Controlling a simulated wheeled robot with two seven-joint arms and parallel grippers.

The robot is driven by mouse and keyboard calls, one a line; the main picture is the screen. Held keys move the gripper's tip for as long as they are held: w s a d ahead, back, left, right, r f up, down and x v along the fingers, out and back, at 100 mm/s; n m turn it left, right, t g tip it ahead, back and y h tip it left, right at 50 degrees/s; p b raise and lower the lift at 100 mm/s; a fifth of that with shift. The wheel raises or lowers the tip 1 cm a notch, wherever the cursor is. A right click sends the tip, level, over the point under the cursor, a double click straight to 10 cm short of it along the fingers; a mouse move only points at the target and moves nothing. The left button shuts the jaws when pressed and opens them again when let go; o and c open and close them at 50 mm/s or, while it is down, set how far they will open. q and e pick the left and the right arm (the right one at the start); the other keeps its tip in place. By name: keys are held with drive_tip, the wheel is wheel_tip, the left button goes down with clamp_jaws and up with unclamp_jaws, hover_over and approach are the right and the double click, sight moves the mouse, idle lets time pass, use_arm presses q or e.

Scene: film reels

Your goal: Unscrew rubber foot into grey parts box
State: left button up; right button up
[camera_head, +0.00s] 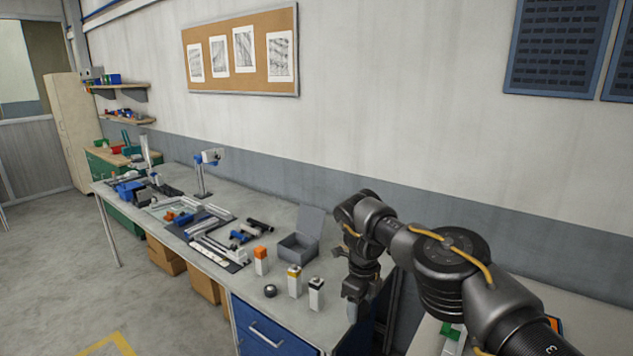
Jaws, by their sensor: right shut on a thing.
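The grey parts box (299,248) stands on the bench with its lid raised, just left of my right arm. My right gripper (353,306) points down at the bench's right end, to the right of the box and apart from it. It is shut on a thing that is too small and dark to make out. A small round black piece (270,291) lies near the front edge of the bench; I cannot tell whether it is a rubber foot. My left gripper is not in view.
Several small bottles stand near the front edge: one with an orange cap (261,261), one with a yellow band (295,282), one with a dark top (316,295). Black and blue tools and a dark mat (232,266) cover the bench's middle. A blue drawer unit (268,333) is below.

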drive_tip(key=s+a+r+n, duration=0.7)
drive_tip(key=s+n, duration=0.2)
drive_tip(key=n, duration=0.1)
drive_tip(key=s+d+f+n, duration=0.1)
drive_tip(key=s+d+n, duration=0.2)
drive_tip(key=s+d, duration=0.45)
drive_tip(key=s+d+f+n, duration=0.2)
drive_tip(key=s+d, duration=0.3)
drive_tip(key=d, duration=0.6)
wheel_tip(320, 180, down, 13)
drive_tip(key=b, duration=1.3)
